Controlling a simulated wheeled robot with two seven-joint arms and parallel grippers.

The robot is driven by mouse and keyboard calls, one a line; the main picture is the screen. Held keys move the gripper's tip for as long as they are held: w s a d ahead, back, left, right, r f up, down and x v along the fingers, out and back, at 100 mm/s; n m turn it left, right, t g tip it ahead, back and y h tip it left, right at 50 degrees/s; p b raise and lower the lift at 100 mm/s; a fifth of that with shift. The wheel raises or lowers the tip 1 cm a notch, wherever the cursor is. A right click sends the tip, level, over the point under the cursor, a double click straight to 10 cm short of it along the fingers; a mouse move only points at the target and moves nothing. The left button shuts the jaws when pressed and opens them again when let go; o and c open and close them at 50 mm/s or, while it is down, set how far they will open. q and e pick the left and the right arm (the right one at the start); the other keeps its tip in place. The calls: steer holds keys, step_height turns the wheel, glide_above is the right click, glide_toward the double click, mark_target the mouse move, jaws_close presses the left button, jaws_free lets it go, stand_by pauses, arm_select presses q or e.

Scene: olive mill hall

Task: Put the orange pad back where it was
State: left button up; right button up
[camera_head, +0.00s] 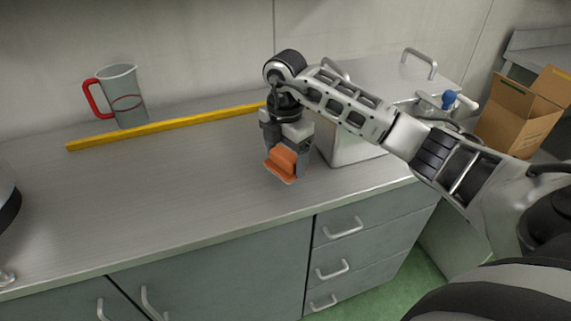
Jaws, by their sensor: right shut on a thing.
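The orange pad (281,162) is held in my right gripper (285,150), which points down over the counter. The gripper is shut on the pad. The pad appears tilted, with its lower edge over the grey counter top (190,195) near its front part; whether it touches the counter I cannot tell. My right arm comes in from the right. My left gripper is not in view.
A measuring jug with a red handle (123,98) stands at the back left, behind a long yellow bar (165,125). A metal box with handles (349,148) stands right beside the gripper. A cardboard box (517,117) is at the far right.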

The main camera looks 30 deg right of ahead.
mark_target(285, 167)
steer(key=shift+f+p, duration=0.3)
steer(key=shift+f, duration=1.15)
steer(key=shift+f, duration=0.15)
steer(key=o, duration=1)
steer(key=shift+c, duration=0.2)
step_height(285, 167, up, 12)
steer(key=shift+r+b, duration=0.2)
steer(key=shift+b, duration=0.2)
steer(key=shift+a+f, duration=0.1)
